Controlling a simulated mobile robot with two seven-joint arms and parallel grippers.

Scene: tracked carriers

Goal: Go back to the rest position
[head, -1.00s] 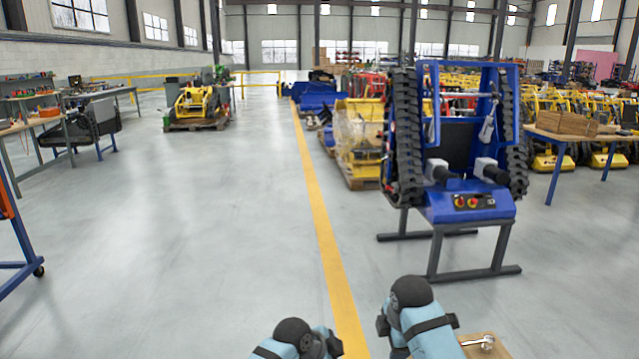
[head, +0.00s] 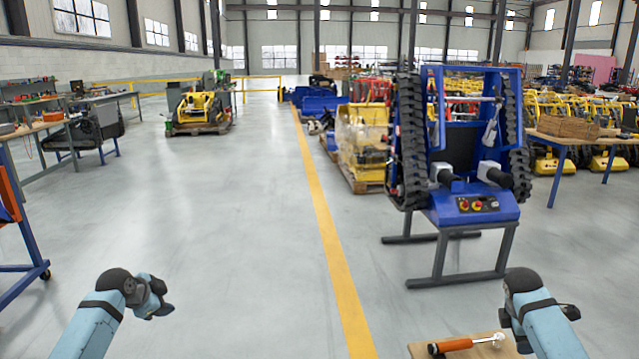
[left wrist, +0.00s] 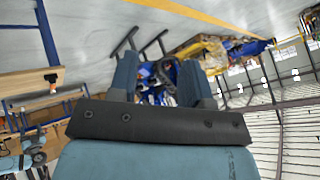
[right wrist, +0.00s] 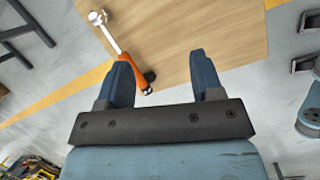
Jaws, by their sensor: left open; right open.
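My left gripper (left wrist: 159,72) is open and empty in the left wrist view, its two dark blue fingers apart. My left arm (head: 92,322) comes in at the lower left of the head view, over bare floor. My right gripper (right wrist: 163,68) is open, with nothing between its fingers. My right arm (head: 548,328) is at the lower right of the head view, beside a wooden tabletop (head: 420,352). An orange-handled tool with a metal head (head: 455,345) lies on that tabletop. In the right wrist view the tool (right wrist: 128,58) appears partly behind the left finger.
A blue tracked carrier (head: 470,205) stands on a dark stand ahead right. A blue-framed rack (head: 30,232) is at the left edge, near workbenches (head: 62,122). A yellow machine (head: 200,108) sits on a pallet farther back. The floor around the yellow line (head: 322,215) is clear.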

